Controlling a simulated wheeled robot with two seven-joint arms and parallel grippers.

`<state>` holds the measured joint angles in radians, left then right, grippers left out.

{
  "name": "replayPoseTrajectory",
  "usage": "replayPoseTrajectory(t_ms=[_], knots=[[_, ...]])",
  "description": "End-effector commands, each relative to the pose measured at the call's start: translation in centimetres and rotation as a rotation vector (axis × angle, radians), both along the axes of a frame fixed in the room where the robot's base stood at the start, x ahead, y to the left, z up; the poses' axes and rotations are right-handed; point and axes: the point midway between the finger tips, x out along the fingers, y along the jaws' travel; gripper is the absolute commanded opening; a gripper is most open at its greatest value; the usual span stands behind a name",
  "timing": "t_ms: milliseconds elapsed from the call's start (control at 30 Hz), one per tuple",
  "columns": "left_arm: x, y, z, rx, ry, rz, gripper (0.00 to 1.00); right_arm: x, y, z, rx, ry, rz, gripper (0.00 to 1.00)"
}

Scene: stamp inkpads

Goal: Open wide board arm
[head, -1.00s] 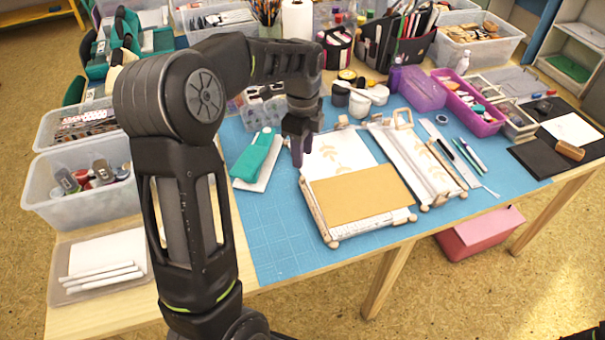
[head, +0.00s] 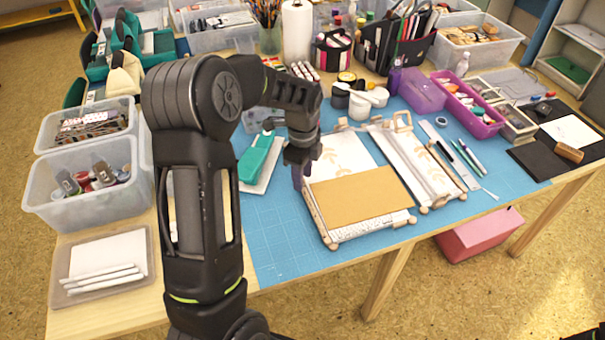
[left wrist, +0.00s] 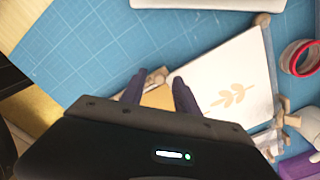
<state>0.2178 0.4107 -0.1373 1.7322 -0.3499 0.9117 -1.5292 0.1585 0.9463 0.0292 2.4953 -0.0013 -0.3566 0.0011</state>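The wide board (head: 330,237) lies on the blue mat, with wooden rails, a tan sheet over its near part and a leaf-printed white sheet behind. The leaf print (left wrist: 232,95) also shows in the left wrist view. A narrower wooden-railed board (head: 428,207) lies to its right. My left gripper (head: 299,180) points down at the wide board's left rail. In the left wrist view its two dark fingers (left wrist: 159,92) are apart, with a wooden piece (left wrist: 157,76) showing between or beyond them. I cannot tell whether they touch it. My right gripper is out of view.
A teal tool (head: 258,158) on a white base lies left of the gripper. White jars (head: 359,104) and a purple bin (head: 470,108) stand behind the boards. Clear bins (head: 80,185) line the left side. The blue mat (head: 275,235) is bare at front left.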

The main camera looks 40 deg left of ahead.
Motion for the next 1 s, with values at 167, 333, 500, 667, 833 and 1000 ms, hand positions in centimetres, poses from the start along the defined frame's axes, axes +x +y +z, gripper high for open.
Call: replayPoseTrajectory(t_ms=[167, 333, 500, 667, 833, 1000], knots=[[-0.01, 0.01, 0.02, 0.000, 0.000, 0.000, 0.36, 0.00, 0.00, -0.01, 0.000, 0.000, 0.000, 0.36], [-0.01, 0.00, 0.03, 0.000, 0.000, 0.000, 0.22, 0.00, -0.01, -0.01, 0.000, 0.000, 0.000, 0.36], [-0.01, 0.00, 0.05, 0.000, 0.000, 0.000, 0.09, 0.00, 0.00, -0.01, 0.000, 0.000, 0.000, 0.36], [-0.01, 0.00, 0.05, 0.000, 0.000, 0.000, 0.00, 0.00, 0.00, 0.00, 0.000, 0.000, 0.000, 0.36], [0.00, 0.00, 0.06, 0.000, 0.000, 0.000, 0.00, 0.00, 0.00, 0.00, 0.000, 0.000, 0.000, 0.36], [0.00, 0.00, 0.07, 0.000, 0.000, 0.000, 0.00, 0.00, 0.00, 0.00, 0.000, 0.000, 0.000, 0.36]])
